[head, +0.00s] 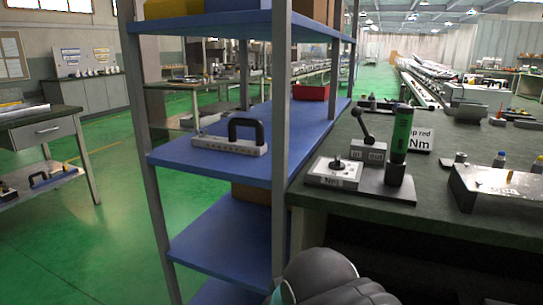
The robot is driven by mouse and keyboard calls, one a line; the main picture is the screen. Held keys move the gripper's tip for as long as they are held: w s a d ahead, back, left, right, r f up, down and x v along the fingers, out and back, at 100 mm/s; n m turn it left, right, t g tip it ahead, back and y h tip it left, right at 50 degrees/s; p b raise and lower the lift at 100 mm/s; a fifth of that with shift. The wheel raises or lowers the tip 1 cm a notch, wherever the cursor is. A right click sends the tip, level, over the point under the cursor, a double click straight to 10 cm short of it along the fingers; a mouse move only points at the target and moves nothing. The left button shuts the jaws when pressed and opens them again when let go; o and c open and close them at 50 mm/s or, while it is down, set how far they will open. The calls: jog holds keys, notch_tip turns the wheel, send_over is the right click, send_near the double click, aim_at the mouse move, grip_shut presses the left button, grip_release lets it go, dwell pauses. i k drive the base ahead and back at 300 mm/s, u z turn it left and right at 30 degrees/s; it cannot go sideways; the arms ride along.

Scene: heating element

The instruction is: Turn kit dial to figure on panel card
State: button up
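A kit stands on the dark workbench (320,203) at the right. Its grey base plate (385,190) carries a white box (332,175) with a small dark dial (337,162) on top and "Nm" lettering on its front. The dial's setting is too small to read. A white card (423,140) stands behind the kit. The green tool (402,130) hides its left part; "p red" and "Nm" show, but the figure is hidden. Only rounded grey parts of my arm show at the bottom edge; my gripper is not in view.
A grey box with a black-knobbed lever (369,152) stands behind the dial box. The green tool sits upright in a dark holder (399,175). A blue-shelved rack (215,160) stands left of the bench. A metal case (500,190) lies at the right. Green floor is open at the left.

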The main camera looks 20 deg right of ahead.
aim_at(337, 165)
jog(key=u, duration=1.05)
jog(key=k, duration=0.85)
jog(key=z, duration=1.4)
jog(key=i, duration=0.5)
jog(key=u, duration=0.05)
